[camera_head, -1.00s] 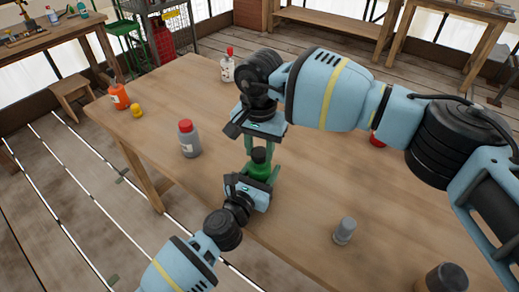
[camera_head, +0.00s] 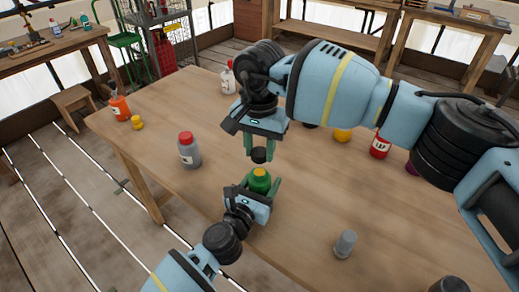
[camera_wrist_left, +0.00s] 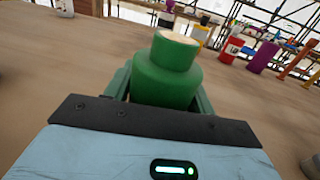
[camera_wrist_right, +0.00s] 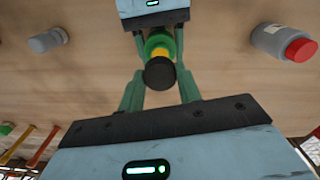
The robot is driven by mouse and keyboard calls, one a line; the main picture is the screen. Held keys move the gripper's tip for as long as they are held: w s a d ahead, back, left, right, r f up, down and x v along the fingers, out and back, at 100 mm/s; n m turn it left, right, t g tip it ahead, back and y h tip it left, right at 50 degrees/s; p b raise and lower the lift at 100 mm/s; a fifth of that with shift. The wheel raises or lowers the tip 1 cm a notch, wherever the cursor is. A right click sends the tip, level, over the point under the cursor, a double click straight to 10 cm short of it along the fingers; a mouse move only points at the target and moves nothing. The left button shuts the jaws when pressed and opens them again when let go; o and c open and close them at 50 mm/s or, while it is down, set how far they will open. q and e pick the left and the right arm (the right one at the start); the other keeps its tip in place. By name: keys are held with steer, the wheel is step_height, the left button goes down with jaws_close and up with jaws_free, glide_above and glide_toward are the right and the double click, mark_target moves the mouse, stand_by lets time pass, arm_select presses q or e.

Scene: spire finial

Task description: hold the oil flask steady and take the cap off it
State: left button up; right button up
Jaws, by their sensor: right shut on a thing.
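The green oil flask (camera_head: 260,181) stands upright near the table's front edge. My left gripper (camera_head: 261,187) is shut around its body from the front; the left wrist view shows the flask (camera_wrist_left: 168,75) between both fingers. Its neck top is bare and pale. The black cap (camera_head: 259,155) is between the fingertips of my right gripper (camera_head: 261,151), directly above the flask, with a gap between them. In the right wrist view the cap (camera_wrist_right: 159,73) is between the fingertips and partly covers the flask (camera_wrist_right: 158,42).
A grey bottle with a red cap (camera_head: 188,151) stands to the left. A small grey bottle (camera_head: 345,244) stands to the right. A red bottle (camera_head: 380,147) and a yellow item (camera_head: 342,135) are behind my right arm. The table between them is clear.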

arm_select(q)
steer(key=o, duration=0.4)
steer(key=shift+s+a, duration=0.25)
steer(key=shift+s, duration=0.25)
arm_select(e)
steer(key=shift+r, duration=0.25)
arm_select(q)
steer(key=p+v, duration=0.1)
steer(key=v, duration=0.8)
steer(key=shift+s+a, duration=0.15)
steer(key=shift+s, duration=0.25)
arm_select(e)
steer(key=shift+r, duration=0.9)
arm_select(q)
steer(key=shift+s+a, duration=0.25)
steer(key=shift+s, duration=0.25)
